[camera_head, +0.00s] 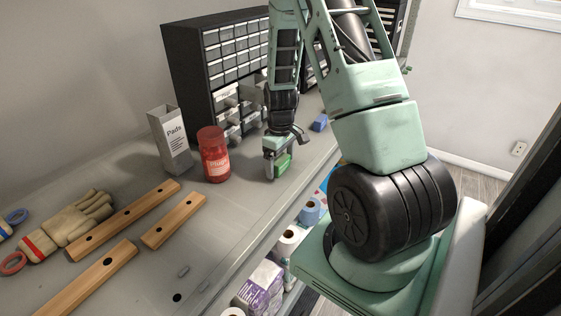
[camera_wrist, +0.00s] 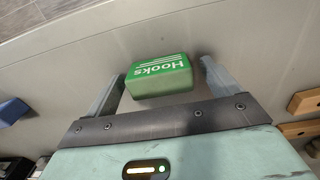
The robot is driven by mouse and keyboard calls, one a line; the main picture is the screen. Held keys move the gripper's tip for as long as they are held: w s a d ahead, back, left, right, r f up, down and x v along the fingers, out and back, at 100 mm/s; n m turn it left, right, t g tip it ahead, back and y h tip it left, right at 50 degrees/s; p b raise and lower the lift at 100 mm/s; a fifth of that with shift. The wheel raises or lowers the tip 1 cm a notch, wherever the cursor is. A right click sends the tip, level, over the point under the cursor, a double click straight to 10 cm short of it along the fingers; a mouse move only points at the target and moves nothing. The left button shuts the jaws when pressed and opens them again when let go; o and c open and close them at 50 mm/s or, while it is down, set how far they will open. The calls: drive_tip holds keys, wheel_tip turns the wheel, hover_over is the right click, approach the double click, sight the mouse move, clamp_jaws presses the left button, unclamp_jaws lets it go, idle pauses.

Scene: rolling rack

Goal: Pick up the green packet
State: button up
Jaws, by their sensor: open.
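The green packet (camera_wrist: 158,77), labelled "Hooks", lies on the grey shelf surface between the two fingers of my gripper (camera_wrist: 162,88) in the wrist view. In the head view the green packet (camera_head: 283,164) shows at my gripper (camera_head: 275,168), partly hidden by the fingers. My gripper is open and points down at the shelf.
A red jar (camera_head: 214,160) and a grey "Pads" box (camera_head: 171,140) stand left of my gripper. A drawer cabinet (camera_head: 232,45) stands behind. A blue block (camera_head: 320,122) lies to the right. Wooden bars (camera_head: 173,220) and gloves (camera_head: 75,222) lie at the front left.

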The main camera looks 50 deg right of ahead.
sight(281, 159)
drive_tip(key=shift+f, duration=0.35)
drive_tip(key=c, duration=1.2)
drive_tip(key=shift+o, duration=0.2)
drive_tip(key=shift+r, duration=0.1)
wheel_tip(281, 159, up, 8)
drive_tip(key=shift+r+b, duration=0.25)
drive_tip(key=shift+b, duration=1)
drive_tip(key=shift+r, duration=0.7)
